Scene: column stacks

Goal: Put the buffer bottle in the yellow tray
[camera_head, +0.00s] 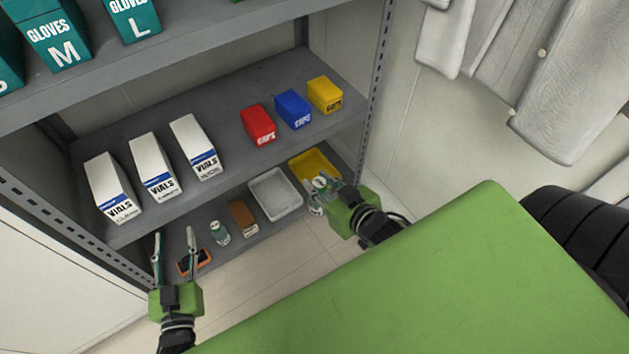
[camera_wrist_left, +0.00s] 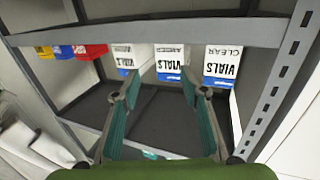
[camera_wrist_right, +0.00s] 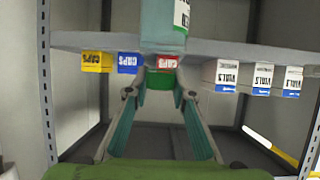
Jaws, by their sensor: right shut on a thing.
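My right gripper (camera_head: 322,186) is shut on a pale teal bottle with a white label, in front of the yellow tray (camera_head: 306,163) on the lower shelf. The held bottle (camera_wrist_right: 164,35) shows in the right wrist view with its green cap between the fingers (camera_wrist_right: 160,92); its label is only partly visible. In the head view the gripper hides much of the bottle and part of the tray, so I cannot tell whether they touch. My left gripper (camera_head: 174,240) is open and empty near the lower shelf's left end; its spread fingers also show in the left wrist view (camera_wrist_left: 160,95).
The lower shelf also holds a white tray (camera_head: 275,207), a brown box (camera_head: 242,217), another small labelled bottle (camera_head: 219,232) and an orange-and-black item (camera_head: 196,262). Vials boxes (camera_head: 155,166) and red, blue and yellow caps boxes (camera_head: 293,109) stand on the shelf above. A perforated post (camera_head: 379,75) bounds the right side.

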